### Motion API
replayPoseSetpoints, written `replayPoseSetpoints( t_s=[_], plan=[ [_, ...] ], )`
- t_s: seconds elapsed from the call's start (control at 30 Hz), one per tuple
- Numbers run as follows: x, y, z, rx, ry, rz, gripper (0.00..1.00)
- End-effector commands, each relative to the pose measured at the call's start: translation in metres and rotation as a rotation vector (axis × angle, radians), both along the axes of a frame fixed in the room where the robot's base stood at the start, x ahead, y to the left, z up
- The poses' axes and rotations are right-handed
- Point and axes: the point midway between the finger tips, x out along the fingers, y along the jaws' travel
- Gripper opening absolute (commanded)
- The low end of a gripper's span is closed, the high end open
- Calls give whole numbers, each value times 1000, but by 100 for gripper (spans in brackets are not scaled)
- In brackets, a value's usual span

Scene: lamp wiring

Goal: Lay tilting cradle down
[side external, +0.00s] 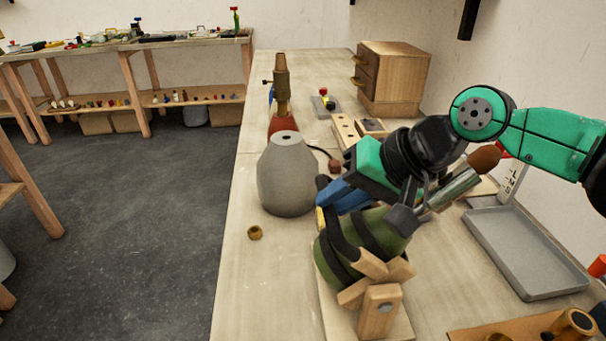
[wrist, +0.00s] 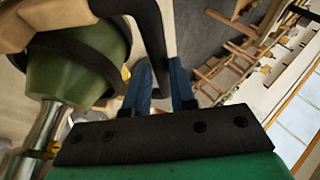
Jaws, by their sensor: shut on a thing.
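The tilting cradle (side external: 379,309) stands on the near part of the bench, with a wooden bracket, a wooden base and black padded bars. It holds a dark green rounded lamp body (side external: 336,262), which lies tilted; the body also shows in the wrist view (wrist: 75,72). My gripper (side external: 340,194) is at the cradle's upper left side. Its blue fingers (wrist: 163,82) are shut on a black bar of the cradle (wrist: 146,30). The exact contact is partly hidden. A metal tube (side external: 455,187) with a brown end lies beside my wrist, above the lamp body.
A grey lamp body (side external: 287,178) stands close left of my gripper, with a brass ring (side external: 255,233) in front. A grey tray (side external: 528,250) lies to the right. Behind are a red-based brass fitting (side external: 281,90), a wooden block with holes and a drawer box (side external: 395,76).

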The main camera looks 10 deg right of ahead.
Motion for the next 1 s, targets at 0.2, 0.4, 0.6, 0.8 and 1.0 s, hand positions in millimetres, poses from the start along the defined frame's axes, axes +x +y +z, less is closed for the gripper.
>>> replayPoseSetpoints(
  t_s=[0.2, 0.4, 0.6, 0.8, 1.0],
  plan=[
    [1, -12, 4, 111, -2, -4, 0],
    [1, -22, 7, 211, -3, -6, 0],
    [1, -32, 8, 310, -2, -5, 0],
    [1, -43, 9, 411, -3, -6, 0],
    [1, -53, 8, 510, -3, -6, 0]
  ],
)
